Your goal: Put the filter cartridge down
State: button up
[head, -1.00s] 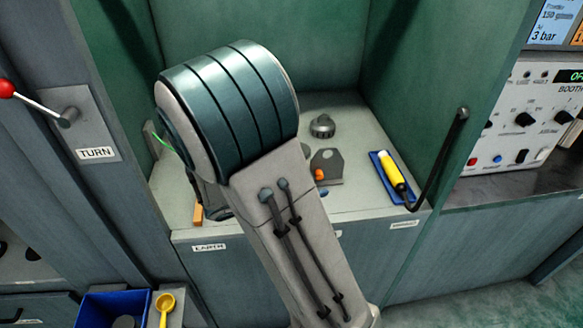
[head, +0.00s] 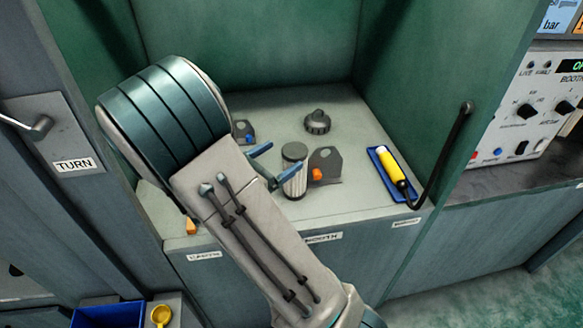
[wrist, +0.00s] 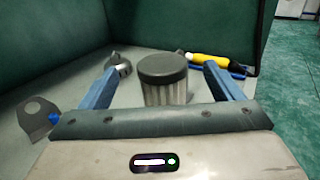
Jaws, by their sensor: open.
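The filter cartridge (head: 294,171) is a pale ribbed cylinder with a dark grey cap. It stands upright on the booth's grey floor (head: 262,218), left of a grey bracket with an orange knob. In the wrist view the cartridge (wrist: 163,80) stands between the two blue fingers, with a visible gap on each side. My gripper (head: 266,165) is open around or just short of it; I cannot tell how deep the cartridge sits between the fingertips. The gripper also shows in the wrist view (wrist: 164,84). My arm hides part of the booth's left side.
A grey bracket with an orange knob (head: 325,165) stands close right of the cartridge. A dark round part (head: 317,122) sits behind. A bracket with a blue knob (head: 242,131) is at left. A yellow-handled tool (head: 391,165) lies on a blue tray at right.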

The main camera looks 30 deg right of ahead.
notch_tip(320, 180, down, 8)
jog(key=shift+r+b, duration=0.15)
jog(key=shift+b, duration=0.15)
jog(key=shift+x, duration=0.95)
jog(key=shift+p+x, duration=0.4)
jog(key=shift+x, duration=2.4)
jog(key=c, duration=1.3)
jog(key=shift+c, duration=0.2)
